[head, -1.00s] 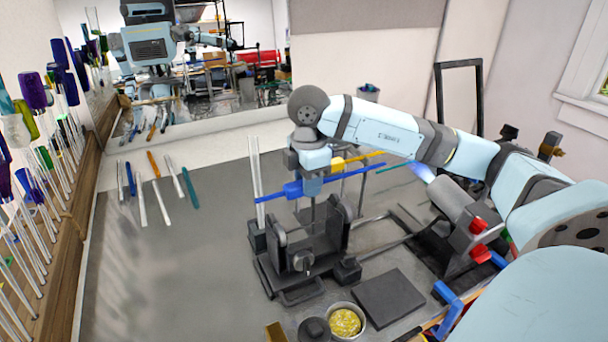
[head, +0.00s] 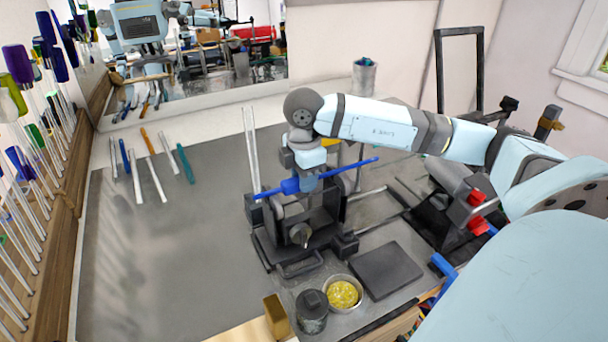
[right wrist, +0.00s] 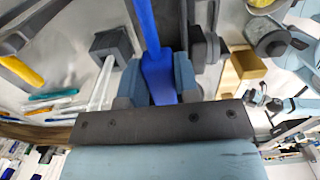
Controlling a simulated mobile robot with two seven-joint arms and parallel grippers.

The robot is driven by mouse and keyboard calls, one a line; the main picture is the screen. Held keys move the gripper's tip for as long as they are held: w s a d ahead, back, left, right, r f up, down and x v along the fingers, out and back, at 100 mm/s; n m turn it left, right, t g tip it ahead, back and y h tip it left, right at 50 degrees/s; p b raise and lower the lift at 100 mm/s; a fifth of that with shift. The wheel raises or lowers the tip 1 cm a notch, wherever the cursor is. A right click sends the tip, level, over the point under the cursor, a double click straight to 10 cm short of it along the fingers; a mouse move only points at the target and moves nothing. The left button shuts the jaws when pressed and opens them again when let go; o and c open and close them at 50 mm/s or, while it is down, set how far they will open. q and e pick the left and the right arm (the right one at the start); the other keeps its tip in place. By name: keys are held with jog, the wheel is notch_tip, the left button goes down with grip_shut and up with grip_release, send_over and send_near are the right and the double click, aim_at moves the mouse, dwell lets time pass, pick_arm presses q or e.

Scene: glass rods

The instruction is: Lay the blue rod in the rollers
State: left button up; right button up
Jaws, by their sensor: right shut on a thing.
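The blue rod (head: 338,169) is held by my right gripper (head: 309,182), which is shut on it near its thicker part. The rod (right wrist: 148,38) also shows in the right wrist view between the two blue-grey fingers (right wrist: 158,82). Whether the rod touches the rollers is hidden by the gripper. My left gripper is not in view.
A torch (head: 452,185) is at the right. A bowl of yellow bits (head: 343,292), a dark lidded jar (head: 312,312) and a dark plate (head: 388,269) lie in front. Several rods lie at left; the mat's left middle is clear.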

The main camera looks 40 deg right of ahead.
jog(key=o, duration=1.1)
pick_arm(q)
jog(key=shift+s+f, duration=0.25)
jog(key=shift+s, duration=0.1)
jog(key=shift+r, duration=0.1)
pick_arm(e)
jog(key=shift+r, duration=0.1)
jog(key=shift+r, duration=0.3)
notch_tip(320, 180, up, 3)
jog(key=shift+f+p, duration=0.1)
jog(key=shift+p, duration=0.9)
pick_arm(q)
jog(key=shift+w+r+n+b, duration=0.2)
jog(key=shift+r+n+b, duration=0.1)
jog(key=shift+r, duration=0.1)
pick_arm(e)
notch_tip(320, 180, up, 10)
jog(key=shift+r, duration=0.15)
